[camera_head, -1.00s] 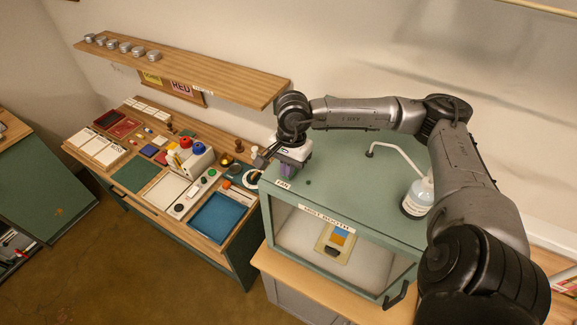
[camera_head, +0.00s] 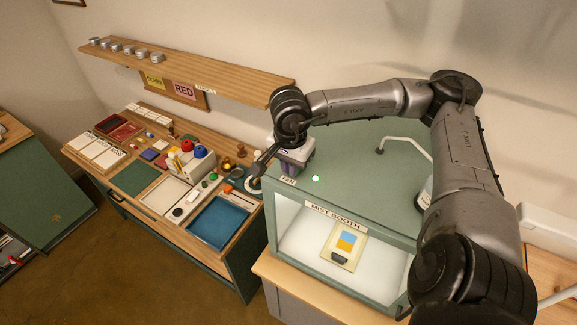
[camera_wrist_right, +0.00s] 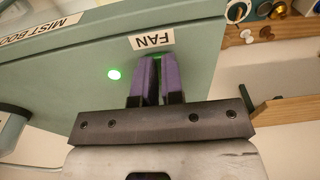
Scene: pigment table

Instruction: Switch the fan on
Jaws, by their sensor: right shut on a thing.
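The mist booth (camera_head: 375,185) is a green box with a FAN label (camera_head: 288,181) on its top edge. The label also shows in the wrist view (camera_wrist_right: 152,40). My right gripper (camera_head: 290,169) is at the booth's top, beside that label. In the wrist view its purple fingers (camera_wrist_right: 160,75) are close together, shut on the fan switch, which they mostly hide; a little green shows at their tips. A round indicator light (camera_head: 315,179) glows green on the booth top, and also in the wrist view (camera_wrist_right: 114,74). My left gripper is not in view.
A thin white bent pipe (camera_head: 405,143) and a bottle, partly hidden by my arm, stand on the booth top. A yellow-and-blue card (camera_head: 345,242) lies inside the lit booth. The pigment table (camera_head: 120,205) with trays and jars is at left, below a wooden shelf (camera_head: 200,72).

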